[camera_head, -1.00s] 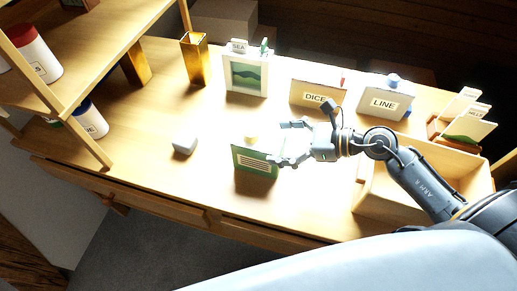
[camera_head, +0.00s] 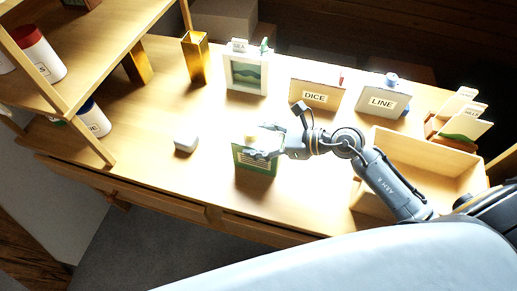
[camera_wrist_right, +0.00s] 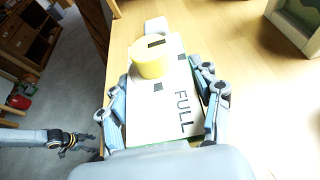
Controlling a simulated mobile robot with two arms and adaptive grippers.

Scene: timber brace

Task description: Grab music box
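No thing is labelled as a music box. A green box with a pale lined front (camera_head: 256,161) stands near the table's front edge. A yellow round knob (camera_head: 250,141) is on its top. In the right wrist view its white top (camera_wrist_right: 160,112) reads "FULL", with the yellow knob (camera_wrist_right: 152,59) at the far end. My right gripper (camera_head: 262,142) is at this box, open, with a finger on each side of it (camera_wrist_right: 163,105). I cannot tell whether the fingers touch it. My left gripper (camera_wrist_right: 90,138) shows low at the left of the wrist view, empty with fingers apart.
A white block (camera_head: 186,143) lies left of the green box. Behind stand a gold vase (camera_head: 196,60), a picture box (camera_head: 247,74), and the DICE (camera_head: 316,96) and LINE (camera_head: 383,101) boxes. An open wooden bin (camera_head: 440,168) is at right, shelves (camera_head: 85,60) at left.

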